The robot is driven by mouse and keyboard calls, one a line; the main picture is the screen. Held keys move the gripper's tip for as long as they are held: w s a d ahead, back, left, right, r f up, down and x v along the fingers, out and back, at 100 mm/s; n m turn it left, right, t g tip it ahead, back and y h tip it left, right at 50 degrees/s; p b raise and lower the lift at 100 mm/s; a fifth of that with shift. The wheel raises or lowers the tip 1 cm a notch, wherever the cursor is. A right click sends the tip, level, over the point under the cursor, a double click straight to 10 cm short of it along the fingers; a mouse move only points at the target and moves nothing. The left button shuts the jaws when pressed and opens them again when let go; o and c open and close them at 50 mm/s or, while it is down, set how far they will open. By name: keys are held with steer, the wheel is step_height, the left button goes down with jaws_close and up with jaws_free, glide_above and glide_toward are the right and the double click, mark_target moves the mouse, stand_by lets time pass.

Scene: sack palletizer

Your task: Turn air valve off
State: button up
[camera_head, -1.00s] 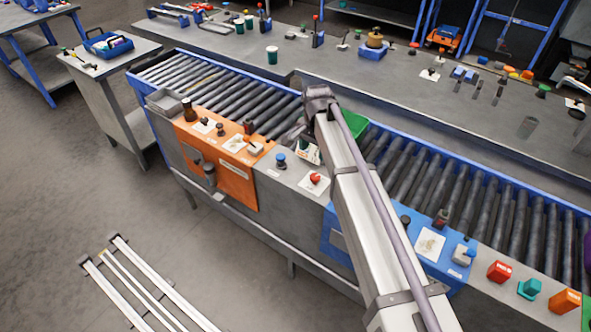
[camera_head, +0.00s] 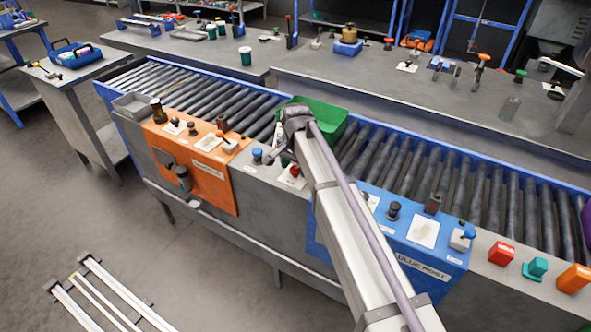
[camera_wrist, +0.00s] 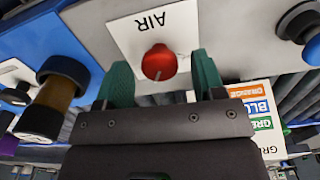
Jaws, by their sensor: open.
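The air valve is a round red knob (camera_wrist: 159,63) with a pale pointer line, on a white plate (camera_wrist: 126,32) lettered AIR, upside down in the wrist view. In the head view the red knob (camera_head: 295,170) sits on the grey panel between the orange and blue panels, partly hidden by my arm. My gripper (camera_wrist: 162,72) is open, with one green finger on each side of the knob. A gap shows between the knob and each finger. The fingers are hard to make out in the head view.
A blue knob (camera_head: 257,156) stands left of the valve. A green bin (camera_head: 330,118) is just behind, on the roller conveyor (camera_head: 440,170). The wrist view shows a card with coloured labels (camera_wrist: 254,108) to the right and a brown-and-black knob (camera_wrist: 57,94) to the left.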

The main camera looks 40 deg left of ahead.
steer(key=c, duration=0.9)
steer(key=shift+n, duration=0.4)
steer(key=n, duration=0.3)
steer(key=shift+n, duration=0.3)
steer(key=n, duration=0.4)
steer(key=shift+n, duration=0.3)
steer(key=n, duration=0.4)
steer(key=shift+s+n, duration=0.1)
steer(key=shift+n, duration=2.4)
